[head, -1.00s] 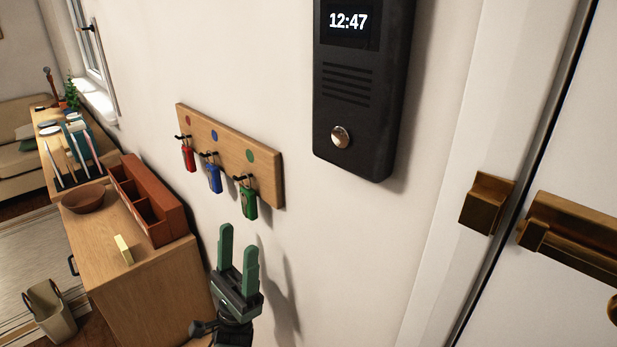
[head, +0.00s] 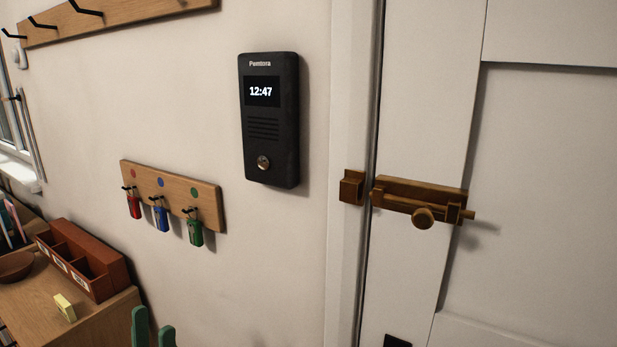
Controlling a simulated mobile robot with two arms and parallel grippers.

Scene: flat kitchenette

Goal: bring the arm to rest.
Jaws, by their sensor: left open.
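My left gripper (head: 153,330) shows at the bottom edge of the head view, only its two green fingertips in sight. The fingers stand apart with nothing between them. It is below the wooden key rack (head: 172,194) and apart from it. A red key tag (head: 134,207), a blue key tag (head: 161,219) and a green key tag (head: 195,233) hang on the rack's hooks. The rest of my left arm is below the picture. My right gripper is not in view.
A black intercom (head: 270,120) reading 12:47 hangs on the wall. To the right is a white door (head: 545,200) with a brass bolt (head: 420,196). At lower left, a wooden cabinet (head: 30,310) bears a reddish-brown organizer (head: 85,262), a bowl (head: 15,266) and a yellow block (head: 65,307).

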